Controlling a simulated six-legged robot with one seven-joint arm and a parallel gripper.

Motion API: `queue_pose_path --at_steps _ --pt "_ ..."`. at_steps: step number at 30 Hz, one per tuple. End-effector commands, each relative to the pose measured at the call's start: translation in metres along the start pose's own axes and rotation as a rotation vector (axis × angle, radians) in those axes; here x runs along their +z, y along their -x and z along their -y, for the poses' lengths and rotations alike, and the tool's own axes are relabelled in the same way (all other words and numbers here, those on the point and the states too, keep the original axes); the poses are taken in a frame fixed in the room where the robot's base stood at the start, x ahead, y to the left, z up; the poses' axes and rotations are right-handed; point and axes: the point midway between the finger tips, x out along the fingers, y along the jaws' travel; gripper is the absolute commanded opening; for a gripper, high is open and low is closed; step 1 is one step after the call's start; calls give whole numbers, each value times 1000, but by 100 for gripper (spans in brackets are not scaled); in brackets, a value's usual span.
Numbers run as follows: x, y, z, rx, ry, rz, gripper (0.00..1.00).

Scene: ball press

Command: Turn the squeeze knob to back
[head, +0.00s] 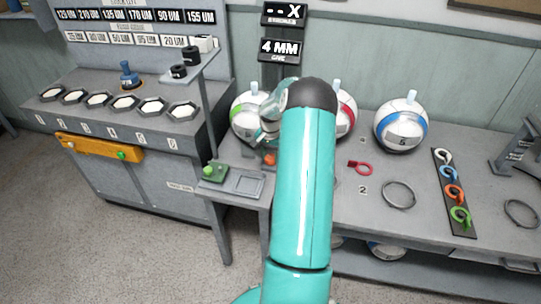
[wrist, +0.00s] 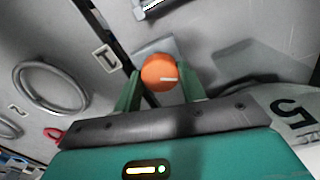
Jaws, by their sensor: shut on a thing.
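The squeeze knob is a round orange knob (wrist: 158,68) with a white line on its face. In the wrist view the line points to the right, away from the knob's middle. My gripper (wrist: 160,78) has one green finger on each side of the knob and is shut on it. In the head view only a small orange part of the knob (head: 270,159) shows at the left of my teal arm. My arm hides the fingers there.
White balls stand on the grey bench, one with a blue band (head: 401,126). A green button (head: 213,173) is left of the knob.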

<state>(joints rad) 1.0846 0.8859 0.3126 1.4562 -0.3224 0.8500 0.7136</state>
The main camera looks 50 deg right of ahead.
Motion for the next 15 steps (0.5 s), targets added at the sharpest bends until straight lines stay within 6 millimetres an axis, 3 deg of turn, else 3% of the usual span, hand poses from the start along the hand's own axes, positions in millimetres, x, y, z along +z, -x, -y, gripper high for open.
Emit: queue_pose_path --at_steps 15 --pt "0 1 0 1 358 -1 18"
